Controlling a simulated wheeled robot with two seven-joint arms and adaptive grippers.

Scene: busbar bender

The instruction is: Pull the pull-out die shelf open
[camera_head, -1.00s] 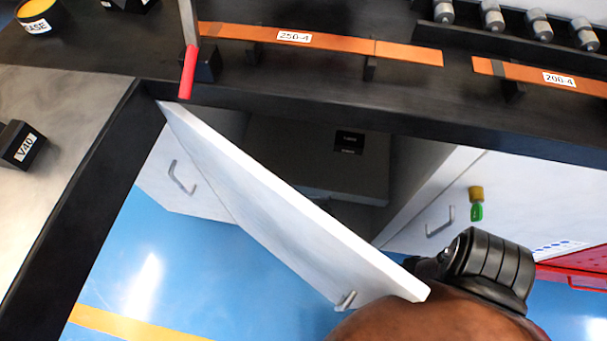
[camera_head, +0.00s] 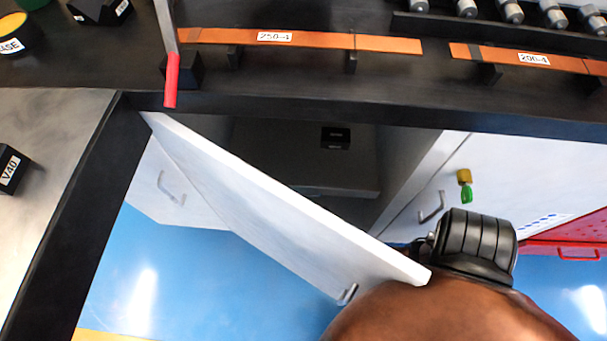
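A grey shelf (camera_head: 335,191), likely the pull-out die shelf, sits inside the open cabinet under the bench. My arm, with a brown link and a ribbed black joint, is at that free end. My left gripper is out of view.
The black bench frame (camera_head: 330,107) runs above the opening. A red-handled tool (camera_head: 171,80) hangs over its edge. A second white door (camera_head: 470,180) with a key (camera_head: 466,187) is at the right, near a red cabinet (camera_head: 570,240). Blue floor (camera_head: 190,270) is clear at lower left.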

